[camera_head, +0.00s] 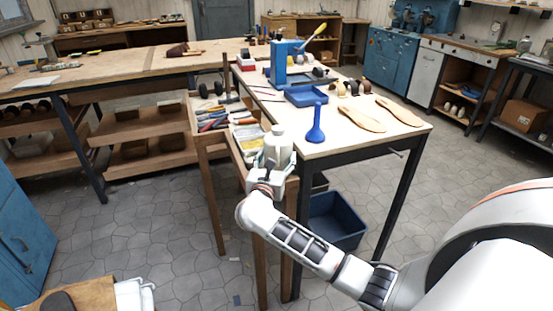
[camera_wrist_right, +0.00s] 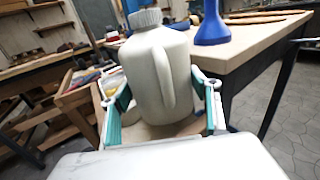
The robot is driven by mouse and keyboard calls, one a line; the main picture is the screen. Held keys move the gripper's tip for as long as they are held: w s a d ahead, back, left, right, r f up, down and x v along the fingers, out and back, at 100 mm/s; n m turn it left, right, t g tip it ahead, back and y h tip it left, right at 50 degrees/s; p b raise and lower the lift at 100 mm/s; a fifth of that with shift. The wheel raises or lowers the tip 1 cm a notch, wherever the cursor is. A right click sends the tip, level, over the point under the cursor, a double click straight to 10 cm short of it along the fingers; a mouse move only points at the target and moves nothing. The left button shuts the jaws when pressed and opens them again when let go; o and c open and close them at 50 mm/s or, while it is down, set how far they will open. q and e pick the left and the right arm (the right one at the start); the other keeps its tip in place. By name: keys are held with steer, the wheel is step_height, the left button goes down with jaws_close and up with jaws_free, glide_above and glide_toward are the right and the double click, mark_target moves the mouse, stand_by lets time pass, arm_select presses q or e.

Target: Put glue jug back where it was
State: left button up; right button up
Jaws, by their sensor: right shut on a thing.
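The glue jug (camera_head: 278,146) is white with a ribbed cap and a side handle. It is upright at the near end of the wooden tool rack, beside the workbench's left edge. In the right wrist view the jug (camera_wrist_right: 158,75) fills the middle. My right gripper (camera_head: 268,178) is shut on the jug; in the wrist view its teal-padded fingers (camera_wrist_right: 163,112) stand on either side of the jug's lower body. A pale wooden surface shows just under the jug; I cannot tell if the jug touches it. My left gripper is not in view.
A blue funnel-like tool (camera_head: 316,125) stands on the workbench (camera_head: 345,148) close right of the jug. Blue tray (camera_head: 307,96) and shoe soles (camera_head: 362,119) lie farther back. The rack holds several hand tools (camera_head: 214,120). A blue bin (camera_head: 337,222) sits below the bench.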

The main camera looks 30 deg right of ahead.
steer(key=shift+f, duration=0.1)
steer(key=shift+f+b, duration=0.4)
steer(key=shift+f, duration=0.1)
steer(key=shift+f, duration=0.1)
steer(key=o, duration=2.2)
